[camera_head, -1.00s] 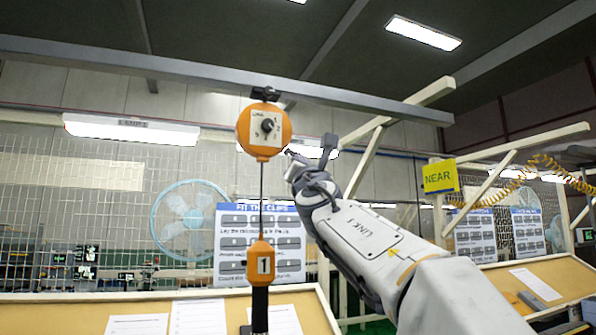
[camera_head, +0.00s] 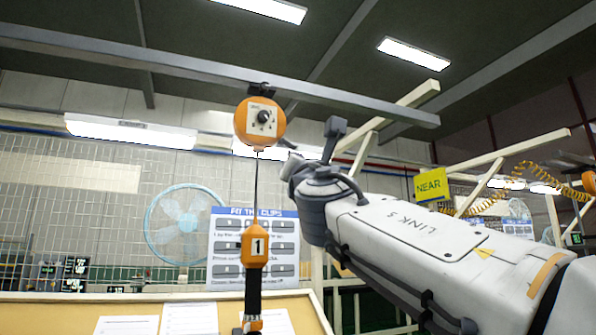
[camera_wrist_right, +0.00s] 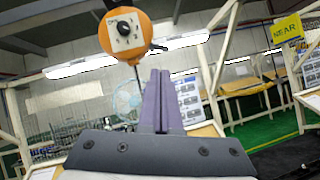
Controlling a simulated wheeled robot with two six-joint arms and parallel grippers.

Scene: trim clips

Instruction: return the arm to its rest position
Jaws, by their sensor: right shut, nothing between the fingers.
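My right arm (camera_head: 430,240) comes in from the right in the head view, its wrist (camera_head: 325,190) raised beside the hanging orange balancer (camera_head: 259,123). The gripper itself is mostly hidden behind the wrist there. In the right wrist view my right gripper (camera_wrist_right: 161,75) is shut and empty, its two dark fingers together. The orange balancer (camera_wrist_right: 125,33) shows beyond them, slightly left; contact is not visible. My left gripper is not in view.
The balancer hangs from a grey overhead beam (camera_head: 180,65), with a cable down to an orange tool marked 1 (camera_head: 255,247). A slanted tan board (camera_head: 40,312) stands below. A yellow NEAR sign (camera_head: 430,184) and pale wooden braces (camera_head: 510,150) are at right.

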